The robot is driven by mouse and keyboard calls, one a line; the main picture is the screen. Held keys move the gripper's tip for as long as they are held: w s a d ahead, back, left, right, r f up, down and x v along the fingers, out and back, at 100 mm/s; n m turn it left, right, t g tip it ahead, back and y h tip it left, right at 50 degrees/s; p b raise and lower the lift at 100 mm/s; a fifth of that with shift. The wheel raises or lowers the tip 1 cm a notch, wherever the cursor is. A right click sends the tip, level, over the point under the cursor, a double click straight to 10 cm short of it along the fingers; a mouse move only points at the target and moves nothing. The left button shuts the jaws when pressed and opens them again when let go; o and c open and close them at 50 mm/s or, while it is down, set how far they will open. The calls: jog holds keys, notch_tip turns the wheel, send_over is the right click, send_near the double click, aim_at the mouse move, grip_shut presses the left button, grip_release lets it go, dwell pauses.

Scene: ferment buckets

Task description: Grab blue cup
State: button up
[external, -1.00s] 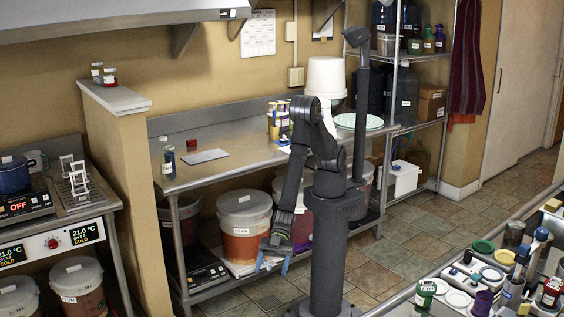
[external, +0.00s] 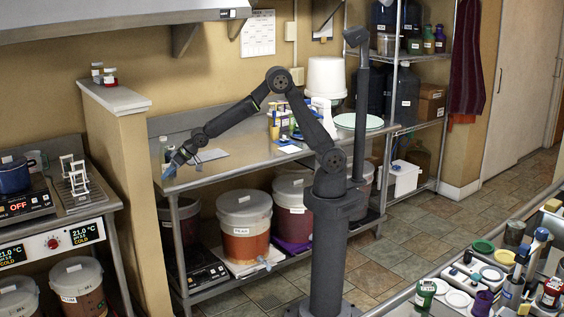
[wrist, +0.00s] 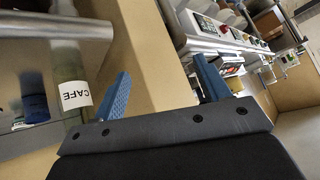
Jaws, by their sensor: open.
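My gripper (external: 174,165) is at the left end of the steel bench in the external view. In the wrist view its two blue fingers (wrist: 160,78) are apart with nothing between them. A dark blue cylindrical thing (wrist: 35,98), possibly the blue cup, stands to the left of the fingers. Its exact shape is not clear. In the external view my gripper largely hides this corner.
The steel bench (external: 240,165) has free room in its middle. A tan partition wall (external: 115,170) stands just left of my gripper. A blue pot (external: 14,177) is on the far-left burner. Lidded buckets (external: 243,222) stand on the lower shelf.

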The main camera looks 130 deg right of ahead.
jog(key=s+d+r+m+g, duration=0.25)
jog(key=s+d, duration=0.25)
jog(key=d, duration=0.4)
jog(key=s+d+r+m+g, duration=0.25)
jog(key=s+d, duration=0.25)
jog(key=d, duration=0.4)
jog(key=s+d+r+m+g, duration=0.25)
jog(key=s+d, duration=0.35)
jog(key=d, duration=0.3)
jog(key=shift+n+t, duration=0.35)
jog(key=shift+t, duration=0.1)
jog(key=x, duration=1.1)
jog(key=shift+w+r, duration=0.1)
jog(key=shift+w, duration=0.2)
jog(key=shift+w+x, duration=0.15)
jog(key=shift+x, duration=1.3)
jog(key=shift+w+x, duration=0.2)
jog(key=shift+x, duration=1.25)
jog(key=shift+d+r, duration=0.1)
jog(key=shift+d, duration=0.05)
jog(key=c, duration=1.1)
jog(key=shift+r, duration=0.1)
